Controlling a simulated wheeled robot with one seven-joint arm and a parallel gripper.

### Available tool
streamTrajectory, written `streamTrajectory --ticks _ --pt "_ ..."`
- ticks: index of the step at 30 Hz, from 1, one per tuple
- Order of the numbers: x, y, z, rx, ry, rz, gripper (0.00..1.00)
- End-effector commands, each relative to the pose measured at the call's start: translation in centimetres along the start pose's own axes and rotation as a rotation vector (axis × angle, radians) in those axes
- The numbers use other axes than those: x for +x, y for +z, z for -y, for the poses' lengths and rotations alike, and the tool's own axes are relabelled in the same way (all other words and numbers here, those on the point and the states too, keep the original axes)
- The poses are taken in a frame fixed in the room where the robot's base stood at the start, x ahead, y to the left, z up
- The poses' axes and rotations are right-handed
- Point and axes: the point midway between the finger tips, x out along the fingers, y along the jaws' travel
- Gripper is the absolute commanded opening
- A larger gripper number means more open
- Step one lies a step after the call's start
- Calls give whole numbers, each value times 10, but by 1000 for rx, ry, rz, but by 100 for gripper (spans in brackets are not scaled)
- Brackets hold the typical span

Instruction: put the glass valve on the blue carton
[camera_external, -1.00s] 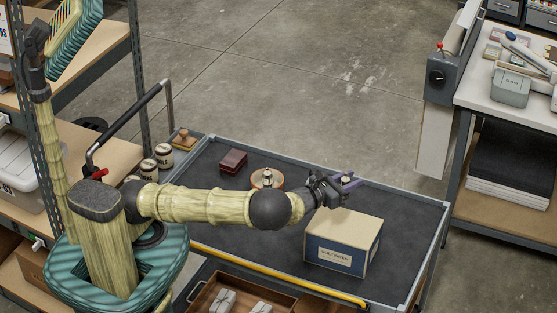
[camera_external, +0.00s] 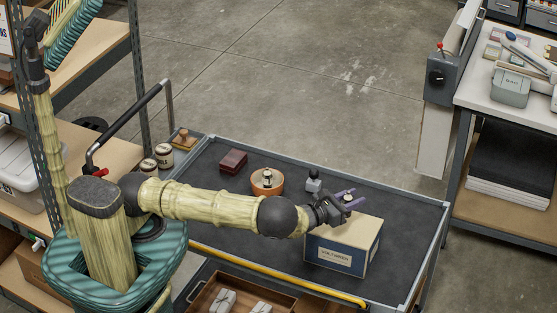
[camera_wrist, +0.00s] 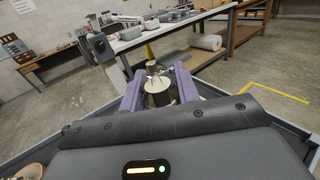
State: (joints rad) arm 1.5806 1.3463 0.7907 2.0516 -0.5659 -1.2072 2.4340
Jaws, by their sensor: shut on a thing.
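The blue carton (camera_external: 337,258) is a box with a tan top and blue lower sides, standing on the cart's dark top. My gripper (camera_external: 351,197) has purple fingers and is above the carton's back part in the external view. It is shut on the glass valve, a small pale piece with a dark part (camera_wrist: 158,88), between the purple fingers in the wrist view. The valve (camera_external: 348,198) is small and partly hidden by the fingers in the external view. I cannot tell whether it touches the carton top. The carton does not clearly show in the wrist view.
On the cart top (camera_external: 215,190) are a dark red box (camera_external: 233,161), a round wooden holder (camera_external: 267,187) and a grey piece with a round knob (camera_external: 313,182). A yellow rail (camera_external: 280,276) runs along the front. A white-topped bench (camera_external: 510,110) stands right.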

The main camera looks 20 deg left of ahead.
Motion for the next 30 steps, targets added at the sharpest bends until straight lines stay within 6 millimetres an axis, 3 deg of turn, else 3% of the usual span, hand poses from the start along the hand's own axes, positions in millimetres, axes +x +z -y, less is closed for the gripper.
streamTrajectory --ticks 8,18,29,30 --pt "0 -2 0 0 0 0 10" --pt "0 -37 0 1 0 0 10" --pt "0 -42 0 0 0 0 10" --pt "0 -41 0 0 0 0 35"
